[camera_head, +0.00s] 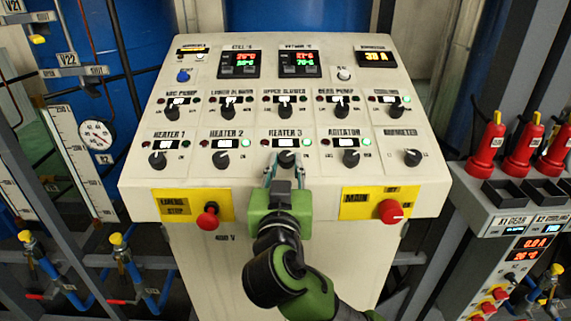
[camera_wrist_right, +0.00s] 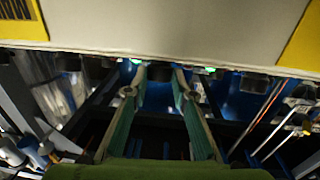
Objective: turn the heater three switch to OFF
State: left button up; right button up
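The heater 3 switch (camera_head: 286,159) is a dark round knob on the sloped panel, under the "HEATER 3" label. The green lamp (camera_head: 307,143) to its right is lit. My right gripper (camera_head: 285,168) reaches up from below, with one finger on each side of the knob. In the right wrist view the two fingers (camera_wrist_right: 158,80) are apart, and a dark knob shows between their tips. Whether they touch it I cannot tell. The knob's pointer direction is unclear. My left gripper is not in view.
The heater 2 knob (camera_head: 221,160) and agitator knob (camera_head: 351,158) sit close on either side. Below are a red emergency stop button (camera_head: 208,217) and a red main switch (camera_head: 391,211). More knobs form a row above.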

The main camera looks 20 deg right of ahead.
jog(key=shift+d+n+y, duration=0.1)
jog(key=shift+n+y, duration=0.2)
jog(key=shift+n, duration=0.1)
jog(key=shift+s+d+n+t+y+p, duration=0.1)
jog(key=shift+d+n+t+y+p, duration=0.1)
jog(key=shift+n+y, duration=0.4)
jog(key=shift+d+n+t+y+p, duration=0.1)
jog(key=shift+n+t+y+p, duration=0.1)
jog(key=shift+n+y, duration=0.35)
jog(key=n+y+p, duration=0.1)
jog(key=n+y, duration=0.2)
jog(key=n+y+p, duration=0.1)
jog(key=y, duration=0.1)
jog(key=shift+d+r+n+p, duration=0.25)
jog(key=shift+d+p, duration=0.05)
jog(key=shift+d, duration=0.05)
jog(key=n+g+y+p, duration=0.1)
jog(key=n+y+p, duration=0.2)
jog(key=n+g+y+p, duration=0.1)
jog(key=n+y+p, duration=0.1)
jog(key=shift+w+d+r+g, duration=0.2)
jog(key=shift+d+g, duration=0.1)
jog(key=shift+d, duration=0.1)
jog(key=shift+d+f+n+g+y+p, duration=0.15)
jog(key=shift+n+g+y+p, duration=0.75)
jog(key=shift+n+y+p, duration=0.45)
jog(key=shift+f, duration=0.1)
jog(key=o, duration=1.1)
jog(key=shift+w, duration=0.1)
